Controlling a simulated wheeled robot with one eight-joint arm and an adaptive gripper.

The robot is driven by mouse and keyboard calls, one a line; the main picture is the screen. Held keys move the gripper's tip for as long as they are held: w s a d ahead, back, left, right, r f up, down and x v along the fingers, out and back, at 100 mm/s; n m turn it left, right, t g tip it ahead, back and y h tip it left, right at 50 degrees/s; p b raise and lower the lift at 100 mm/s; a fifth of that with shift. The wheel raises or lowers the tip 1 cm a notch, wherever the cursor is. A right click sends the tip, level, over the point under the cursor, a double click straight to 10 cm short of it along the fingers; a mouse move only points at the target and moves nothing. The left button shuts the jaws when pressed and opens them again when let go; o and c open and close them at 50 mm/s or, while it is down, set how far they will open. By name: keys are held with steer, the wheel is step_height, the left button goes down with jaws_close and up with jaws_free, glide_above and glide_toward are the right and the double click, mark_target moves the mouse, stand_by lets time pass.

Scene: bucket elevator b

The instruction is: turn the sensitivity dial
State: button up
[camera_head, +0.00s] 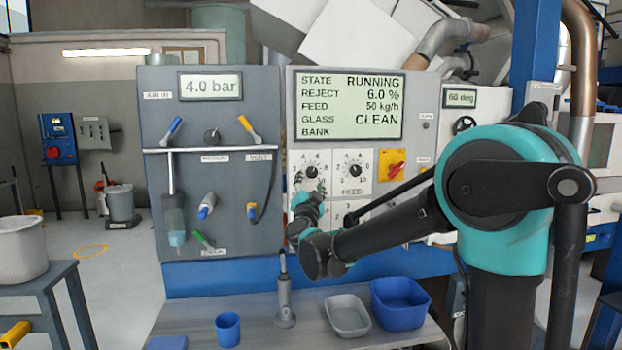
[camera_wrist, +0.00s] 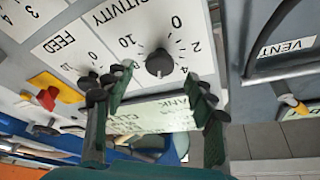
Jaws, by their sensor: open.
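The sensitivity dial (camera_wrist: 159,63) is a round dark knob on a white plate with numbers around it, and the plate's label is partly cut off in the wrist view. It also shows in the head view (camera_head: 312,171), below the large display. My gripper (camera_wrist: 158,82) is open and empty. Its two dark fingers lie on either side of the dial's line in the wrist view, with the tips just short of it in the picture. I cannot tell the exact gap in depth. In the head view my gripper (camera_head: 308,190) is just below the dial, partly hidden by the wrist.
The feed dial (camera_head: 353,170) is close to the right, with a red and yellow switch (camera_head: 393,169) beyond. The display (camera_head: 347,105) is above. A grey panel with coloured valve handles (camera_head: 207,206) is left. A blue bin (camera_head: 400,300) and grey tray (camera_head: 348,314) stand below.

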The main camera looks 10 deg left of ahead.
steer(key=v, duration=0.7)
steer(key=shift+s, duration=0.35)
steer(key=shift+d+f, duration=0.15)
steer(key=s+d+f+n+g+y, duration=0.2)
steer(key=s+d+f+n+g, duration=0.15)
steer(key=f, duration=0.35)
steer(key=s+d+f+n+g+y, duration=0.1)
steer(key=s+d+f+n+g, duration=0.2)
steer(key=f, duration=0.4)
steer(key=s+d+f+n+g+y, duration=0.2)
steer(key=d+f+n+g, duration=0.1)
steer(key=d+f, duration=0.3)
steer(key=s+d+f+m+g+h, duration=0.2)
steer(key=s+d+f+g+h, duration=0.3)
steer(key=s+d+f, duration=1.1)
steer(key=s+f+g, duration=0.1)
steer(key=s+g, duration=0.1)
steer(key=g, duration=0.1)
steer(key=shift+d+f+h, duration=0.25)
steer(key=shift+f+h, duration=0.05)
steer(key=shift+h, duration=0.1)
stand_by(2.5)
